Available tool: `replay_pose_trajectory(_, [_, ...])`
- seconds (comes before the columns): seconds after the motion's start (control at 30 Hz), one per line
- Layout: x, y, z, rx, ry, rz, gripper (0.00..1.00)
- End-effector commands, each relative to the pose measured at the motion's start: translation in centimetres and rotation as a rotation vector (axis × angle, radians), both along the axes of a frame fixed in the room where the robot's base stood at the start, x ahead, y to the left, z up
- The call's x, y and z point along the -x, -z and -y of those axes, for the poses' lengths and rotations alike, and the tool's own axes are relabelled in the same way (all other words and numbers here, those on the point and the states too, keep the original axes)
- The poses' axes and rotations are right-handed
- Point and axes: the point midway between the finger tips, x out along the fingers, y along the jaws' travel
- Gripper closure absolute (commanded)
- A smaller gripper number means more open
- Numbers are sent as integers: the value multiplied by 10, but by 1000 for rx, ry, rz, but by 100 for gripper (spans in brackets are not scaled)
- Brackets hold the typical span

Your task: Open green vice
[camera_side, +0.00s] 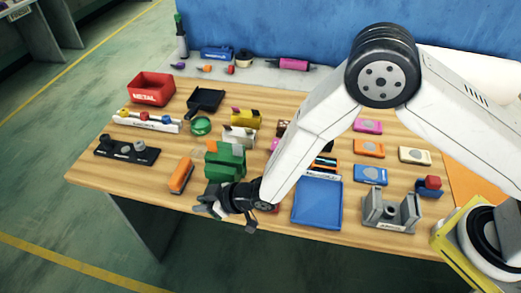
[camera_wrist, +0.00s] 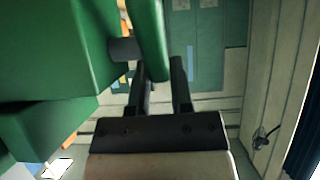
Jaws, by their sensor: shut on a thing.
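The green vice (camera_side: 225,160) stands near the front edge of the wooden table in the side view. My gripper (camera_side: 214,206) is at its front, low and close to the table's edge. In the wrist view the vice's green body (camera_wrist: 55,50) fills the left side, and a short grey shaft (camera_wrist: 123,49) runs from it to a green handle (camera_wrist: 152,38). The dark fingers of my gripper (camera_wrist: 163,72) lie on either side of the handle's lower end and are shut on it. The handle is too small to make out in the side view.
An orange-and-grey tool (camera_side: 181,175) lies left of the vice. A blue tray (camera_side: 318,203) and a grey vice-like block (camera_side: 391,209) stand to the right. A white vice (camera_side: 239,137) and a yellow one (camera_side: 246,118) stand behind. Open floor lies before the table.

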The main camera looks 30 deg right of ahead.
Motion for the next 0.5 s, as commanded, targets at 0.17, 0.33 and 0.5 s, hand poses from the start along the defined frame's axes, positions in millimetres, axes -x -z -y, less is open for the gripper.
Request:
replay_pose_trajectory(0.17, [-1,2,-1,54,-1,-55,100])
replay_pose_trajectory(0.33, [-2,3,-2,86,0,-86,100])
replay_pose_trajectory(0.5, [-2,4,-2,98,0,-98,100])
